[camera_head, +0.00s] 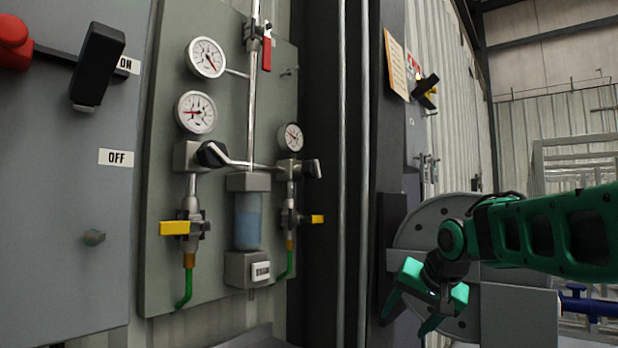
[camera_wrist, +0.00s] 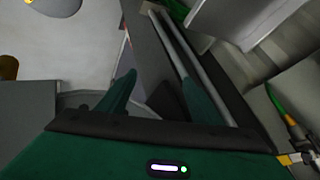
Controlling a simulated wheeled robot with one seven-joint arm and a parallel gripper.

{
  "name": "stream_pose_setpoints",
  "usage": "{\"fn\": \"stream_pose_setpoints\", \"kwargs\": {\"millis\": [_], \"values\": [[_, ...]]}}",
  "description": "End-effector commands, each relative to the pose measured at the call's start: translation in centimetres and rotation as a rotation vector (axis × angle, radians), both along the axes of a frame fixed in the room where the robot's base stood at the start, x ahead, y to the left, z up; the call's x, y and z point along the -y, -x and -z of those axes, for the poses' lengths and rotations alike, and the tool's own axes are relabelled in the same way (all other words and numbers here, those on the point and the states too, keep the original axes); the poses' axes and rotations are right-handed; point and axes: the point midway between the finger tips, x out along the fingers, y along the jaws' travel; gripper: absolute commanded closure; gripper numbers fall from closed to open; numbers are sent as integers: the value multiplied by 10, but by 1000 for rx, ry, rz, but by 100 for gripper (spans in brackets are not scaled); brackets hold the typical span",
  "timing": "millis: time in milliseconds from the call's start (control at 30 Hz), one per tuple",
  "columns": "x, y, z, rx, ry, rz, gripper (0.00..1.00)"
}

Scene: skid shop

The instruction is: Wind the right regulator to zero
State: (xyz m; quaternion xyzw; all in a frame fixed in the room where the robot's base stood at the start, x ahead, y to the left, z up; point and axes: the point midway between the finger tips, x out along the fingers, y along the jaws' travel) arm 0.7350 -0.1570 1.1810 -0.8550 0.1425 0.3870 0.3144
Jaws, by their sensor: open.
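The right regulator (camera_head: 289,169) is a grey metal block with a black knob (camera_head: 312,169) on its right side, mounted on the grey-green panel. A small round gauge (camera_head: 290,137) stands above it; its needle is too small to read for certain. My green gripper (camera_head: 411,313) is open and empty, low and to the right of the panel, well apart from the regulator. In the wrist view its two fingers (camera_wrist: 160,95) are spread with nothing between them. The regulator's knob cannot be made out in the wrist view.
The left regulator (camera_head: 188,156) has its own black knob and gauge (camera_head: 196,112). Yellow-handled valves (camera_head: 174,228) and a filter bowl (camera_head: 248,220) share the panel. Vertical pipes (camera_head: 363,180) and a dark post stand between panel and gripper. A grey switch box (camera_head: 60,220) is at far left.

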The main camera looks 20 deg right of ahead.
Motion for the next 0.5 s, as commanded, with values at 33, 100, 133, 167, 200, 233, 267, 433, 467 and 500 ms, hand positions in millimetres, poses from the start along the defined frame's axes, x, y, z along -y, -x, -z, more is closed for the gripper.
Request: {"fn": "stream_pose_setpoints", "kwargs": {"millis": [33, 100, 133, 167, 200, 233, 267, 433, 467, 500], "values": [[-2, -27, -26, 71, -36, -3, 41], [-16, -59, -64, 170, -107, -22, 41], [-22, -71, -81, 211, -141, -33, 41], [-28, -82, -98, 250, -176, -46, 41], [-36, -95, -122, 301, -228, -63, 41], [-42, -102, -139, 338, -268, -80, 41], [-48, -109, -157, 372, -310, -97, 41], [-74, -118, -251, 524, -540, -204, 41], [-77, -115, -265, 543, -574, -222, 41], [-81, -112, -282, 562, -618, -245, 41]]}}
